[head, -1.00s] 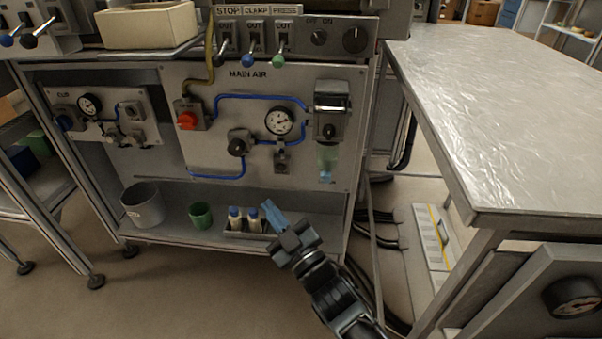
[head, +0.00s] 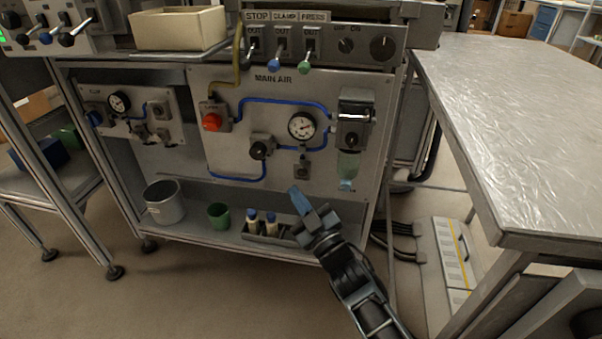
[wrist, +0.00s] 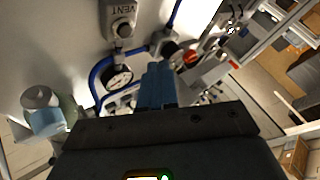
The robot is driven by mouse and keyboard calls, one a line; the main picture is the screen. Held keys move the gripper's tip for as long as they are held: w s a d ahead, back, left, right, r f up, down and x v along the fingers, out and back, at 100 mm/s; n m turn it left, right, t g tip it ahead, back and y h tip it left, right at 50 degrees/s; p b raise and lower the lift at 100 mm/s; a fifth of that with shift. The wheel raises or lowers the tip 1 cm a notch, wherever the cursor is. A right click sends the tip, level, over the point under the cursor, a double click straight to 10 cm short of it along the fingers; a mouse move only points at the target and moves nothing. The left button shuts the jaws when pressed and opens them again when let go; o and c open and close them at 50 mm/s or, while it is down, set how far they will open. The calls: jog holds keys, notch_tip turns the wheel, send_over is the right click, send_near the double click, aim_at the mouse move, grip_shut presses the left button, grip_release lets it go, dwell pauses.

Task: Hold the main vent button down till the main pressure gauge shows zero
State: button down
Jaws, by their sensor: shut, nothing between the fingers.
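The main air panel (head: 225,158) is on the front of the bench. Its round white pressure gauge (head: 302,126) has a dark needle off to one side; the value is too small to read. Below the gauge is the small grey vent box with its button (head: 302,171), which also shows in the wrist view under the word VENT (wrist: 123,29). My gripper (head: 295,190) is shut and empty, its blue fingers just below the vent box in the head view. In the wrist view the fingertips (wrist: 155,70) appear apart from the button. The gauge shows there too (wrist: 117,77).
A red knob (head: 211,122), a round dark valve knob (head: 260,150) and a filter bowl (head: 348,165) surround the gauge. A shelf below holds a grey bucket (head: 164,203), a green cup (head: 218,215) and small bottles (head: 271,222). A metal-topped table (head: 510,110) stands right.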

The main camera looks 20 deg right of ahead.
aim_at(301, 173)
jog(key=shift+w+d, duration=0.6)
jog(key=shift+w, duration=0.2)
jog(key=shift+w+d, duration=0.55)
jog(key=shift+w, duration=0.25)
jog(key=shift+w+d, duration=0.1)
jog(key=shift+w, duration=0.05)
dwell(0.8)
jog(key=shift+w+d, duration=0.15)
jog(key=shift+w, duration=0.05)
